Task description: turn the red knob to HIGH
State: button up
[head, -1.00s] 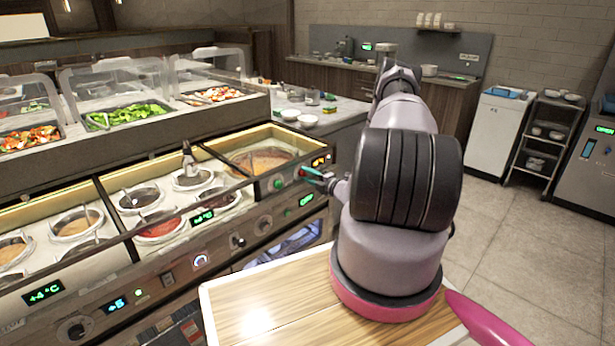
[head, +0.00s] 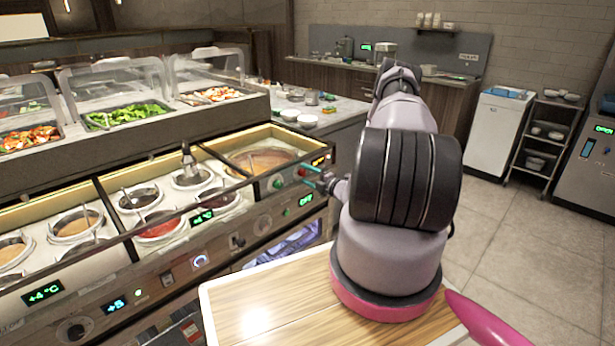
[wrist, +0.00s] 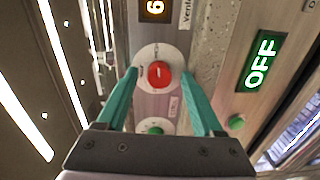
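The red knob (wrist: 160,74) sits on a pale round plate on the metal panel in the wrist view, between and just beyond my fingertips. In the head view the red knob (head: 303,171) shows small at the right end of the counter's front panel. My gripper (wrist: 161,80) has two teal fingers spread apart, one to each side of the knob, with gaps showing. The gripper (head: 312,177) is also by the knob in the head view. The knob's scale marks and the word HIGH are too small to read.
A green knob (wrist: 155,127) lies close to the red one, between the fingers' bases. An OFF display (wrist: 263,60) and a green button (wrist: 236,121) are to the right. An orange display (wrist: 155,8) is above. A wooden board (head: 265,300) lies before my arm.

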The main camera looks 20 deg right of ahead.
jog(key=v, duration=1)
jog(key=shift+s+d, duration=0.2)
jog(key=shift+s, duration=0.15)
jog(key=shift+f, duration=0.1)
